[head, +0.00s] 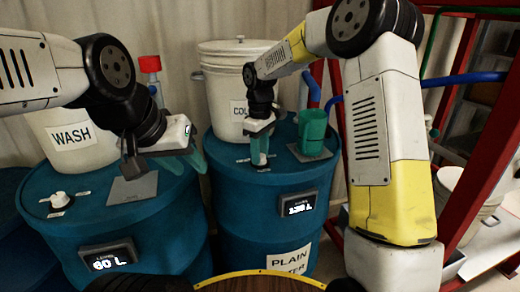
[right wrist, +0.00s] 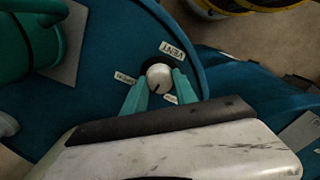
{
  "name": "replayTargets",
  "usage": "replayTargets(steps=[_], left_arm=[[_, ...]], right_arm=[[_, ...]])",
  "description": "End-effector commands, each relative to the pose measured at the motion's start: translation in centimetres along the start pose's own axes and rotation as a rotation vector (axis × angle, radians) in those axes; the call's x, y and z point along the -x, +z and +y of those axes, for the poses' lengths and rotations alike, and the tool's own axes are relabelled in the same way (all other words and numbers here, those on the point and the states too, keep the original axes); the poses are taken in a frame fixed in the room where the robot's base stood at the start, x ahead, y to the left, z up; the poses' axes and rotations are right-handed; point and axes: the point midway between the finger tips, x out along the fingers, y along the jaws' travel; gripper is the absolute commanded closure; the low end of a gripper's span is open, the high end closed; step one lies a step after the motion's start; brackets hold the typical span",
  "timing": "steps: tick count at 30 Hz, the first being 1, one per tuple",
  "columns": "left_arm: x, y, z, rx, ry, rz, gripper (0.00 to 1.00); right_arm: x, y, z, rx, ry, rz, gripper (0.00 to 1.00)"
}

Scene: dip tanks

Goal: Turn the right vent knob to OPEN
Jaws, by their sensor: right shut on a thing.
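The right vent knob (right wrist: 159,77) is a small round white knob on top of the right blue drum (head: 225,200). In the right wrist view it sits between the teal fingertips of my right gripper (right wrist: 160,90), which is shut on it. A dark mark on the knob faces the lower side, roughly towards the lower label. A VENT label is above right; small labels lie left and below, too blurred to read surely. In the head view my right gripper (head: 259,152) points down and its fingers partly hide the knob. My left gripper (head: 188,162) is open and empty over the left drum.
A green cup (head: 312,132) stands on a grey plate beside the right gripper. A white bucket (head: 226,85) is behind it. The left drum (head: 150,217) carries another white knob (head: 60,198) and a WASH bucket (head: 65,150). A red frame (head: 478,150) stands right.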

Motion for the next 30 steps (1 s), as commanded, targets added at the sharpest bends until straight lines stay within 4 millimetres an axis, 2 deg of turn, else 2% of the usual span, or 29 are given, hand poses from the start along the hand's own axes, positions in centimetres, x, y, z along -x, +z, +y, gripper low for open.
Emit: replayTargets(steps=[15, 22, 30], left_arm=[[0.00, 0.00, 0.00, 0.000, 0.000, 0.000, 0.64], [0.00, 0.00, 0.00, 0.000, 0.000, 0.000, 0.64], [0.00, 0.00, 0.00, 0.000, 0.000, 0.000, 0.64]], right_arm=[[0.14, -0.09, 0.09, -0.463, 0.003, 0.004, 1.00], [0.15, -0.10, 0.08, -0.604, 0.002, 0.005, 1.00], [0.15, -0.10, 0.10, -0.687, 0.003, 0.005, 1.00]])
